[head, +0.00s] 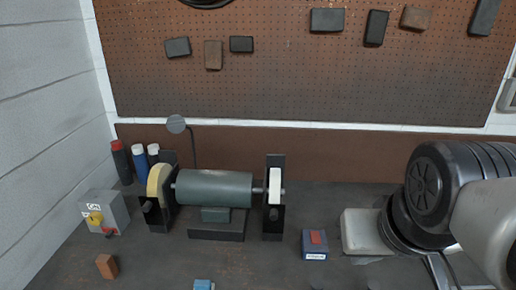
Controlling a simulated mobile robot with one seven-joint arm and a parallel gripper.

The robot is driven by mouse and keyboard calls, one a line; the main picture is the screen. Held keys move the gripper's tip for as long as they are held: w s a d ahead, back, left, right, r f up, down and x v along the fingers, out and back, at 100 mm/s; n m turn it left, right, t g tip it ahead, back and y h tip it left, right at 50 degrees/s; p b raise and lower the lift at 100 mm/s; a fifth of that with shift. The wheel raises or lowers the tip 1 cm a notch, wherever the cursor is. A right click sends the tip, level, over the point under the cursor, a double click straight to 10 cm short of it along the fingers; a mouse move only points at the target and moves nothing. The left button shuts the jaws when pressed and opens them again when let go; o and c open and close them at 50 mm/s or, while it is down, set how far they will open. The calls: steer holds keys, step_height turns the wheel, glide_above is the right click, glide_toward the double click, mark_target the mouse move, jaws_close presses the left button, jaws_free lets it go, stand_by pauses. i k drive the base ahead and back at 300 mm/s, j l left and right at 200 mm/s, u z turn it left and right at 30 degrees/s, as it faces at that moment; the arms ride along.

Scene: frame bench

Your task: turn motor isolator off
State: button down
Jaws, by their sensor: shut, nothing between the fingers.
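The motor isolator (113,207) is a grey box at the left of the bench, near the white wall. On its front are a pale label, a yellow round part (95,218) and a small red part at the lower right. The exact angle of its switch is too small to tell. The motor (213,187) is a grey-green cylinder on a dark base, with a wheel at each end. Parts of my arm fill the right side, well apart from the isolator. I cannot make out my gripper's fingers in this view.
A blue box with a red top (315,254) stands right of the grinder. A pale box-like shape (362,232) is beside my arm. A brown block (106,266) lies in front of the isolator. Several bottles (139,163) stand behind it. A thin stem with a round disc (176,124) rises behind the grinder.

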mark_target(95, 218)
steer(key=u, duration=1.65)
steer(key=i+j+z, duration=0.15)
steer(key=j, duration=0.3)
steer(key=j+z, duration=0.15)
steer(key=j, duration=0.3)
steer(key=i+j+z, duration=0.15)
steer(key=j, duration=0.3)
